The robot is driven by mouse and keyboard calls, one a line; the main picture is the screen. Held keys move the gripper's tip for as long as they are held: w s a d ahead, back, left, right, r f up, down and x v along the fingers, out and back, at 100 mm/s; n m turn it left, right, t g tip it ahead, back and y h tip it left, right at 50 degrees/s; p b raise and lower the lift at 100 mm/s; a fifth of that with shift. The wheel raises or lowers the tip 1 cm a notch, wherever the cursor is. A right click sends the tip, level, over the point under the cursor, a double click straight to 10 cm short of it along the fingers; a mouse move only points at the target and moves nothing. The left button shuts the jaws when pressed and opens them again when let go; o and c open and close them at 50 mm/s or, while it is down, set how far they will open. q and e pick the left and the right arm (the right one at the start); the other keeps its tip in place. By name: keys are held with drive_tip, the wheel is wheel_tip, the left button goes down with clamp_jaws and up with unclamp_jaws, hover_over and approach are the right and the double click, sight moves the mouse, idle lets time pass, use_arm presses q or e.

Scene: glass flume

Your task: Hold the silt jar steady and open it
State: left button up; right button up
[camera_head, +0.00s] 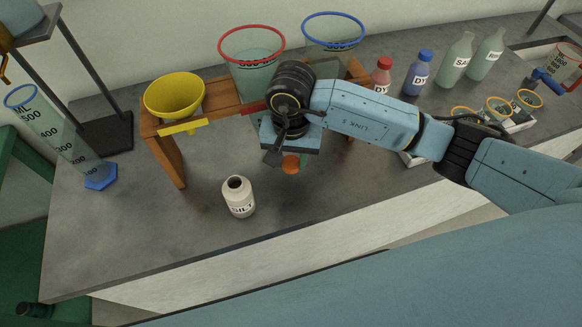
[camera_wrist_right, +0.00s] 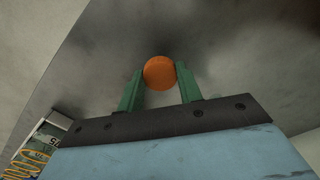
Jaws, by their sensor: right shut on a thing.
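The silt jar (camera_head: 239,197), cream-white with a "SILT" label, stands alone on the grey bench in the head view. Its mouth is uncovered and shows dark inside. My right gripper (camera_head: 287,153) is up and to the right of the jar, apart from it. It is shut on a round orange lid (camera_head: 291,166). In the right wrist view, the lid (camera_wrist_right: 159,72) sits between the tips of the two green fingers. In the head view the fingers are mostly hidden behind the gripper body. My left gripper is not in view, and nothing grips the jar.
A wooden rack (camera_head: 168,160) with a yellow funnel (camera_head: 174,96) stands behind the jar. Red-rimmed (camera_head: 252,50) and blue-rimmed (camera_head: 333,32) vessels are farther back. A measuring cylinder (camera_head: 60,135) stands left; several bottles stand back right. Bench around the jar is clear.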

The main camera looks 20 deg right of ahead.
sight(291, 178)
wheel_tip(291, 178, down, 4)
drive_tip(key=shift+f, duration=0.2)
drive_tip(key=shift+f+b, duration=0.2)
drive_tip(key=shift+b, duration=0.1)
drive_tip(key=o, duration=1.1)
drive_tip(key=shift+r, duration=0.1)
